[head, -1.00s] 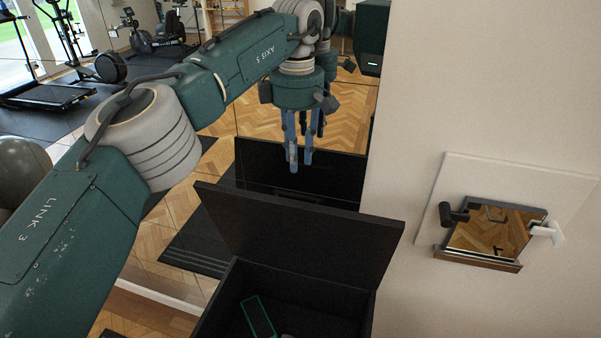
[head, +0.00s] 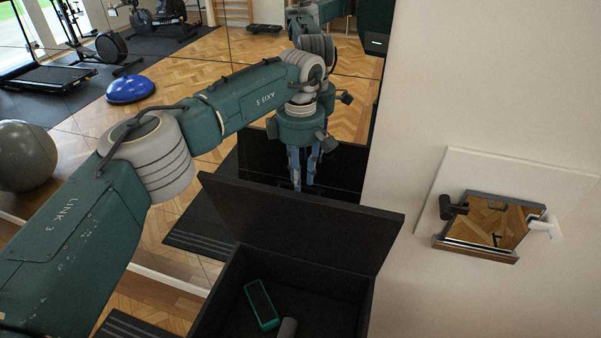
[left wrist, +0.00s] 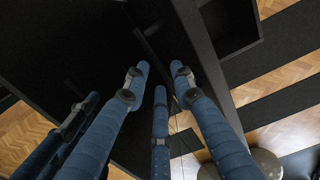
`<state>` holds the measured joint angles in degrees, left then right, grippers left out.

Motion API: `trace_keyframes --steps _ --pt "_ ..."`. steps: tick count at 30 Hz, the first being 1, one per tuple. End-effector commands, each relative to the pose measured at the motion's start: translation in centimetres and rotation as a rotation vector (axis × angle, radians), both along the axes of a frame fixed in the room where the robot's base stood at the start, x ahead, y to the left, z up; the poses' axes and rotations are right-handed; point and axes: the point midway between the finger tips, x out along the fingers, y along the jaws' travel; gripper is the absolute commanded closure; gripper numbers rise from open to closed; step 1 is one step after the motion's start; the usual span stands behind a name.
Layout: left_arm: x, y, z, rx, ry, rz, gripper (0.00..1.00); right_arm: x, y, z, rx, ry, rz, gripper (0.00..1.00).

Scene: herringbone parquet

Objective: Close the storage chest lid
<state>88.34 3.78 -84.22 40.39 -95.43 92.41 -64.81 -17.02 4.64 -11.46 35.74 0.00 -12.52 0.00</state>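The black storage chest (head: 358,318) stands at the bottom of the head view with its lid (head: 300,225) raised and tilted up. Inside lie a teal-edged phone-like device (head: 262,304) and a grey cylinder (head: 288,328). My left gripper (head: 302,184) points down just behind the lid's upper edge, with its blue fingers apart. Contact with the lid cannot be told. In the left wrist view the blue fingertips (left wrist: 162,68) have a gap with nothing held, against dark surfaces. My right gripper is not in view.
A large mirror stands behind the chest and reflects the chest, my arm and gym equipment. A dark striped mat (head: 200,240) lies left of the lid.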

Motion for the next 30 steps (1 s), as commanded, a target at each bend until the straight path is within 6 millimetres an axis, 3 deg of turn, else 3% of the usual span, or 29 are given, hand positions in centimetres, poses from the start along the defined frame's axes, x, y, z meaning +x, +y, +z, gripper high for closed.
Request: trace_keyframes --steps 10,14,15,30 --pt "0.0 0.0 -0.6 -0.001 -0.001 0.0 0.75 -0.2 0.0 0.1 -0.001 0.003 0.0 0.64" --pt "0.0 0.0 -0.6 0.0 -0.001 0.0 0.99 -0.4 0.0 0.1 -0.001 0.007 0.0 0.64" --pt "0.0 0.0 -0.5 0.0 -0.001 0.0 1.0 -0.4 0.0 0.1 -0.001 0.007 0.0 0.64" --pt "-1.1 0.3 -0.8 0.0 0.001 -0.003 1.0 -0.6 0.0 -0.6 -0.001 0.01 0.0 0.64"
